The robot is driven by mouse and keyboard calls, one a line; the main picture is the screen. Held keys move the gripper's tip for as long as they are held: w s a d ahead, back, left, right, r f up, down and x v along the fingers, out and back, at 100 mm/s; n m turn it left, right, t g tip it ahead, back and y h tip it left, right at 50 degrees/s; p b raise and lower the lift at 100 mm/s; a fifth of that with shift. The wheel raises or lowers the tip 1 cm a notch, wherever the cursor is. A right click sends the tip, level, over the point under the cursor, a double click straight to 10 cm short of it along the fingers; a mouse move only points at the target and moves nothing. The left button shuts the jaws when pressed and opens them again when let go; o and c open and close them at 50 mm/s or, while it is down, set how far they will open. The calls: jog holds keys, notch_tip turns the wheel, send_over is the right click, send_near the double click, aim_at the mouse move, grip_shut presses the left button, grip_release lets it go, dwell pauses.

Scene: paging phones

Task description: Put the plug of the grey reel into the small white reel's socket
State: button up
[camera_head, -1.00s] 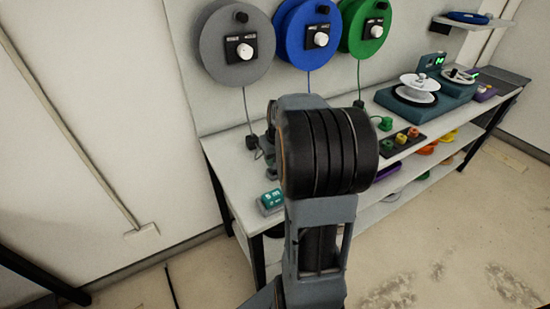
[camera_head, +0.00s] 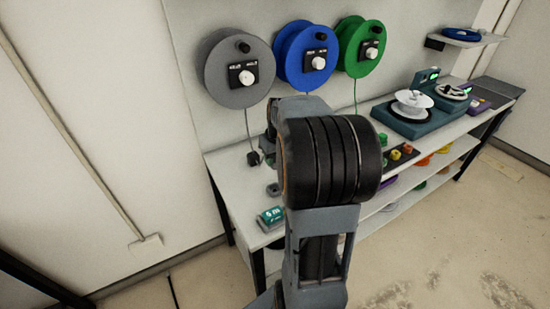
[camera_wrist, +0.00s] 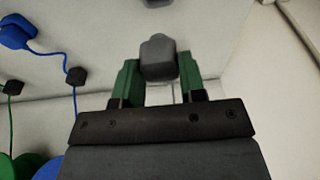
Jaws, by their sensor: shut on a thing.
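The grey reel (camera_head: 239,68) hangs on the wall at the left of the row. Its cord runs down to a black block (camera_head: 253,158) at the back of the bench. In the wrist view my gripper (camera_wrist: 158,80) is shut on a grey plug (camera_wrist: 158,56), held between its green fingers. In the head view my arm hides most of the gripper and the plug. The small white reel (camera_head: 412,101) sits on a teal unit at the right of the bench, well away from the gripper. I cannot make out its socket.
A blue reel (camera_head: 307,55) and a green reel (camera_head: 361,47) hang beside the grey one. The blue plug (camera_wrist: 16,34) lies on its cord. A teal box (camera_head: 271,218) stands near the bench's left front edge. Coloured knobs (camera_head: 400,152) sit right of my arm.

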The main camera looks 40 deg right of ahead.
aim_at(275, 159)
notch_tip(275, 159, up, 12)
jog(key=p, duration=0.8)
jog(key=shift+p, duration=0.3)
jog(key=shift+d, duration=0.15)
jog(key=s+d+p, duration=0.2)
jog(key=d+p, duration=0.4)
jog(key=d, duration=1.5)
jog(key=shift+d, duration=0.35)
jog(key=shift+f, duration=0.1)
jog(key=shift+p, duration=0.3)
jog(key=d+p, duration=0.4)
jog(key=d, duration=0.4)
jog(key=shift+s, duration=0.25)
